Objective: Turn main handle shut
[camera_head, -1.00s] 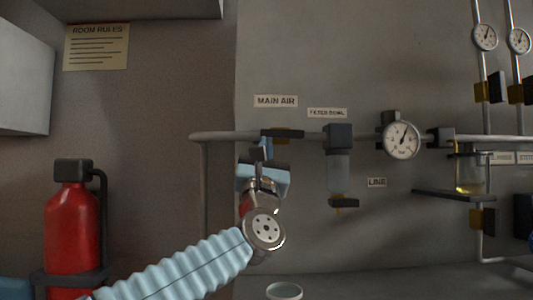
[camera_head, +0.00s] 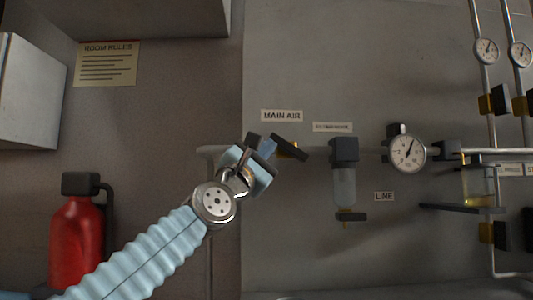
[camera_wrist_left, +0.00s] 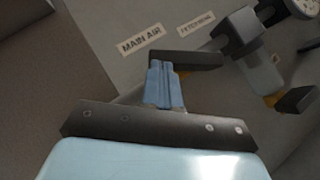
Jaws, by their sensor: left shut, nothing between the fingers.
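The main handle (camera_head: 290,147) is a dark lever on a yellow valve body (camera_head: 288,153), on the pipe below the MAIN AIR label (camera_head: 282,116). It is tilted across the pipe line, its right end lower. My left gripper (camera_head: 265,146) is shut and empty, with its fingertips at the handle's left end. In the left wrist view, the light blue fingers (camera_wrist_left: 163,84) are together beside the left part of the handle (camera_wrist_left: 200,59). I cannot tell whether they touch it. My right gripper is not in view.
A filter bowl (camera_head: 344,185) with a small lower valve hangs right of the handle. A pressure gauge (camera_head: 407,153) is further right. A red extinguisher (camera_head: 77,240) stands at the left. The wall panel below the pipe is mostly clear.

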